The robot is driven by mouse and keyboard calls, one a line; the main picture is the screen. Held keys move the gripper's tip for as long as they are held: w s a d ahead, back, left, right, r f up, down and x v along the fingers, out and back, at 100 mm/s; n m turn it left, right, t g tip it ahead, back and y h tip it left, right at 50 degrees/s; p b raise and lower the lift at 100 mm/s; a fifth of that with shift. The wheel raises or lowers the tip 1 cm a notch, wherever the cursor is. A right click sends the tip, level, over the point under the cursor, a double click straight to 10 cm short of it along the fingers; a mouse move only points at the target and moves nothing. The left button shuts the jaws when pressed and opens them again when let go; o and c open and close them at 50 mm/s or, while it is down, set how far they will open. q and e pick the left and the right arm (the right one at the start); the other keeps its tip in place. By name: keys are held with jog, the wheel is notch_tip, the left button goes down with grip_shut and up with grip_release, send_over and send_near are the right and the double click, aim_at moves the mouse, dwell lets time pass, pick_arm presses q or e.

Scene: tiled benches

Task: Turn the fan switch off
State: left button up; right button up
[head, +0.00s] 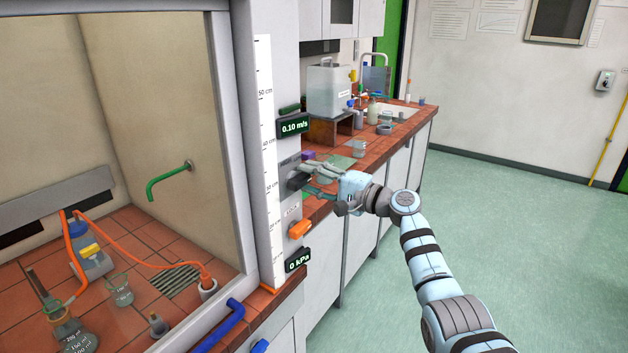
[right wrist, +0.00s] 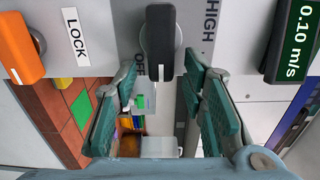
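The fan switch is a black elongated knob (right wrist: 160,35) on the grey front post of the fume hood. It also shows in the head view (head: 297,181), close to the fingertips. In the right wrist view, an OFF label is partly hidden beside the knob, and HIGH is to its right. The knob's white mark is at its lower end; I cannot tell which setting it marks. My right gripper (head: 318,178) is open and empty, its fingers (right wrist: 162,78) apart on either side of the knob's lower end. I see no clear contact. My left gripper is out of view.
A green-digit display (head: 293,126) reads 0.10 m/s above the switch. An orange lock lever (head: 300,229) and a 0 kPa display (head: 297,260) are below it. The tiled bench (head: 372,158) behind holds a beaker (head: 359,148) and bottles. The floor at right is clear.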

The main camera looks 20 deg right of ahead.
jog(key=v, duration=1.2)
